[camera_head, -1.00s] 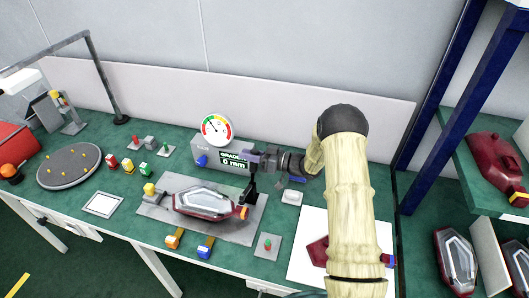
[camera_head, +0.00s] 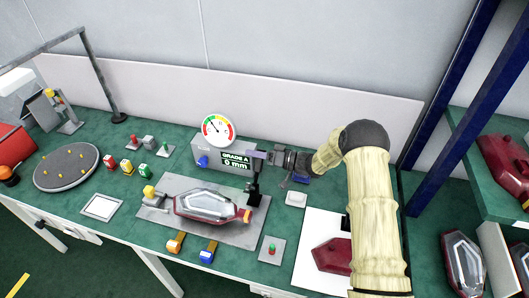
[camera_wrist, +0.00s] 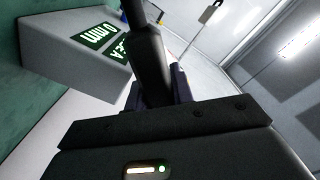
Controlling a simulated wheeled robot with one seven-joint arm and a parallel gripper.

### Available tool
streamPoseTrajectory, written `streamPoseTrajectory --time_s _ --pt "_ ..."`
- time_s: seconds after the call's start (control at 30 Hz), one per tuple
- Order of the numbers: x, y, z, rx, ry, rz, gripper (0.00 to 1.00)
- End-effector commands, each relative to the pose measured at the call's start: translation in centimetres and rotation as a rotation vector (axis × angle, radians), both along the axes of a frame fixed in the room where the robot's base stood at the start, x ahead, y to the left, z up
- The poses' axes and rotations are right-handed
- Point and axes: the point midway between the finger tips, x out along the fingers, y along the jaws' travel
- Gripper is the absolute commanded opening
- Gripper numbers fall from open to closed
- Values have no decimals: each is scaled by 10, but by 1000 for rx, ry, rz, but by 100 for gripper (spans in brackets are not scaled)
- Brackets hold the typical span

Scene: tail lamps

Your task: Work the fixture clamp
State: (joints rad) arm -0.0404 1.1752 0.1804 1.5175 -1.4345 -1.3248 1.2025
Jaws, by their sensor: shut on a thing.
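The fixture clamp has a dark upright lever (camera_head: 253,188) at the right end of a grey base plate (camera_head: 232,232). An orange tip (camera_head: 247,215) sits low beside it, at the lamp's right end. A red tail lamp (camera_head: 208,205) with a clear lens lies on the plate. My gripper (camera_head: 258,158) comes in from the right and is shut on the upper part of the lever. In the wrist view, the dark lever (camera_wrist: 150,60) stands between my fingers; its lower part is hidden by the gripper body.
A gauge box (camera_head: 222,155) with a round dial stands close behind the clamp, its display reading "GRADE A 0 mm". A small plate with a green and red button (camera_head: 271,249) lies to the right. A white sheet (camera_head: 312,262) bears another red lamp. A blue shelf post (camera_head: 445,110) stands right.

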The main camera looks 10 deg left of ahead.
Motion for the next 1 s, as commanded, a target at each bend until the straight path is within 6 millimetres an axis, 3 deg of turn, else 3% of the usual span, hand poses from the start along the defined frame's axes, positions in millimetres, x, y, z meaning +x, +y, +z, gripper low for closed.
streamPoseTrajectory --time_s 0.47,0.5,0.6,1.0 --pt "-2 4 -3 -2 13 8 0" --pt "-2 4 -3 -2 13 8 25" --pt "-2 4 -3 -2 13 8 45" --pt "0 4 -2 -1 12 3 45"
